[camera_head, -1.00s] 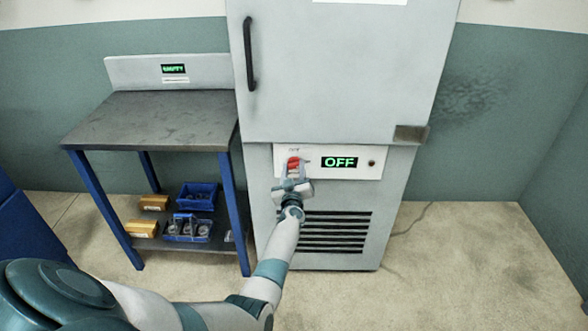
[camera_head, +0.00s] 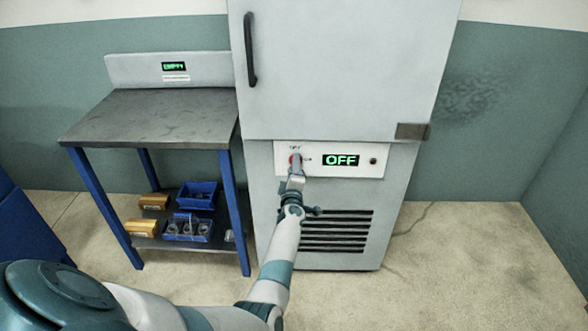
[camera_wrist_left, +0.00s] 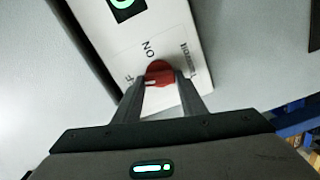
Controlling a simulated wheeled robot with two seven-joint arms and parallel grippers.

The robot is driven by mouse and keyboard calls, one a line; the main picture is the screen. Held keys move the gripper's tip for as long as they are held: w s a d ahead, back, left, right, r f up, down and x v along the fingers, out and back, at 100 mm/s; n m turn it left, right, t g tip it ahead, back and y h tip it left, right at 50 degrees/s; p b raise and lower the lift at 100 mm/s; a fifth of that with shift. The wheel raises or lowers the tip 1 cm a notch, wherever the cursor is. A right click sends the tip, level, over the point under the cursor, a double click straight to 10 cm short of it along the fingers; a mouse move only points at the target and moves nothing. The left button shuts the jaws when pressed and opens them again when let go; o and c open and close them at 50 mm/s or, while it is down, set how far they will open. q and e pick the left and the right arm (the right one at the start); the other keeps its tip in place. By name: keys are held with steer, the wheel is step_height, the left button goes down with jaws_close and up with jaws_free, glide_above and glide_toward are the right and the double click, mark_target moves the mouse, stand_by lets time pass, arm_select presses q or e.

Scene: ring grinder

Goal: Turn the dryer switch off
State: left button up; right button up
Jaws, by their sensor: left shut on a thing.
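The dryer (camera_head: 345,70) is a tall pale grey cabinet with a white control panel (camera_head: 352,172). The panel's display (camera_head: 341,160) reads OFF in green. The red rotary switch (camera_wrist_left: 159,73) sits on the panel beside ON lettering in the left wrist view. In the head view it is mostly hidden behind my left gripper (camera_head: 295,165). In the left wrist view my left gripper (camera_wrist_left: 162,88) has its two fingers on either side of the red knob and is shut on it. My right gripper is not in view.
A grey-topped table (camera_head: 155,118) with blue legs stands left of the dryer, its top empty. Its lower shelf holds blue bins (camera_head: 187,228) and yellow boxes (camera_head: 154,201). A black door handle (camera_head: 250,50) and a vent grille (camera_head: 337,232) are on the dryer. Floor to the right is mostly clear.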

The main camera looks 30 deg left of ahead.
arm_select(q)
steer(key=n, duration=0.3)
steer(key=shift+f+b, duration=0.1)
steer(key=shift+b, duration=0.25)
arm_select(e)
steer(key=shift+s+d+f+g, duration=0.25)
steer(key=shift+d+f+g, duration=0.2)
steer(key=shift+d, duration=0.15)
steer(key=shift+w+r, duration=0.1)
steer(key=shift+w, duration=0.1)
arm_select(q)
steer(key=o, duration=0.8)
steer(key=shift+o, duration=1.3)
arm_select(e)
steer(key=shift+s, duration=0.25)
